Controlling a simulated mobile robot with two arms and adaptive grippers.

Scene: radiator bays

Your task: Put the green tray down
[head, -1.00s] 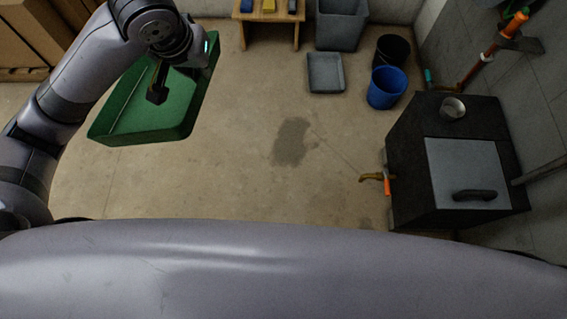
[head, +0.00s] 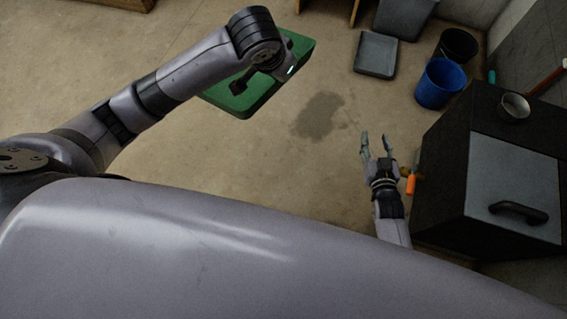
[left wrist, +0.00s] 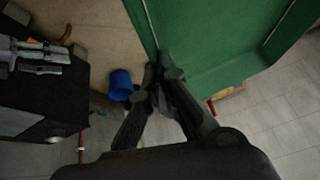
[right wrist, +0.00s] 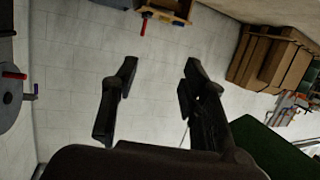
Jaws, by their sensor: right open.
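The green tray (head: 262,103) is at the upper middle of the head view, partly hidden by my left arm. It fills the upper right of the left wrist view (left wrist: 220,40), and part of it shows at the lower right of the right wrist view (right wrist: 268,148). My left gripper (head: 238,87) is shut on the tray's rim; its fingers meet at the rim in the left wrist view (left wrist: 160,72). I cannot tell whether the tray touches the floor. My right gripper (head: 375,143) is open and empty, right of the tray. Its spread fingers also show in the right wrist view (right wrist: 158,78).
A blue bucket (head: 440,83), a black bucket (head: 458,46) and a grey tray (head: 376,54) stand behind. The floor around the dark stain (head: 320,115) is clear.

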